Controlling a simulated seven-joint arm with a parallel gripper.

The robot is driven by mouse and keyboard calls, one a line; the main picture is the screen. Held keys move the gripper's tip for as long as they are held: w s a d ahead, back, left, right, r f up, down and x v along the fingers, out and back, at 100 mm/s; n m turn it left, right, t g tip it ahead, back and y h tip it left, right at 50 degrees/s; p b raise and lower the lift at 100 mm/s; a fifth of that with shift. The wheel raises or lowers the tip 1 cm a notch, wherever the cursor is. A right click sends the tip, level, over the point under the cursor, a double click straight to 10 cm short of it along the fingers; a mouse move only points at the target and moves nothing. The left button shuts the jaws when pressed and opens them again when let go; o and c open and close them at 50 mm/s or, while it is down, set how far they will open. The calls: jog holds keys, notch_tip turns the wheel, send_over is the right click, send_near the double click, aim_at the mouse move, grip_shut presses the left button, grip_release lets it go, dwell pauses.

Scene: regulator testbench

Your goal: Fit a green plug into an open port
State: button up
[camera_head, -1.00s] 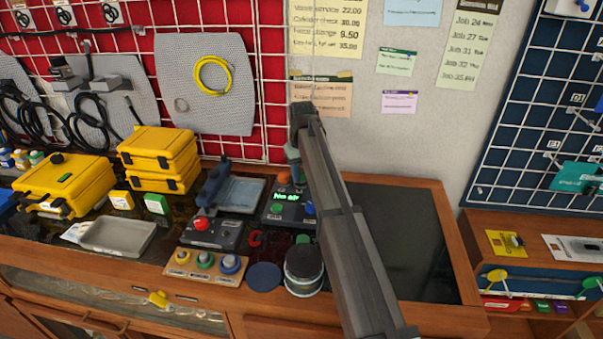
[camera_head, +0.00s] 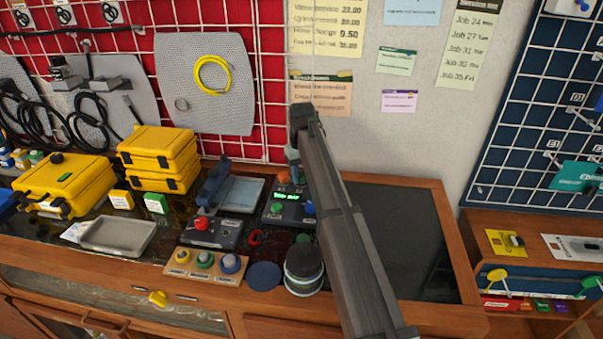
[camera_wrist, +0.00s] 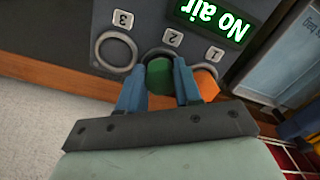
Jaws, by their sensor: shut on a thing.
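In the wrist view, my gripper (camera_wrist: 159,68) is shut on a green plug (camera_wrist: 159,76) between its blue fingers. The plug is at port 2 (camera_wrist: 158,54) and covers most of it; part of the ring shows behind. I cannot tell how deep it sits. Port 3 (camera_wrist: 115,51) is an empty ring to the left. An orange plug (camera_wrist: 206,83) is at port 1, beside the right finger. In the head view, my arm hides most of the gripper and the green plug; the orange plug (camera_head: 284,177) shows at the back of the regulator box (camera_head: 271,217).
The box's lit display (camera_wrist: 213,20) reads "No air". A red-button box (camera_head: 226,238), a three-button panel (camera_head: 203,262) and a round dark-topped container (camera_head: 304,270) stand nearby. A grey tray (camera_head: 118,237) and yellow cases (camera_head: 72,180) are left. The dark mat (camera_head: 400,240) at right is clear.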

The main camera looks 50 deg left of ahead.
jog(key=shift+f, duration=0.2)
jog(key=o, duration=1.1)
jog(key=shift+o, duration=0.2)
jog(key=o, duration=0.4)
jog(key=shift+c, duration=0.2)
jog(key=shift+r, duration=0.1)
jog(key=shift+r, duration=3.85)
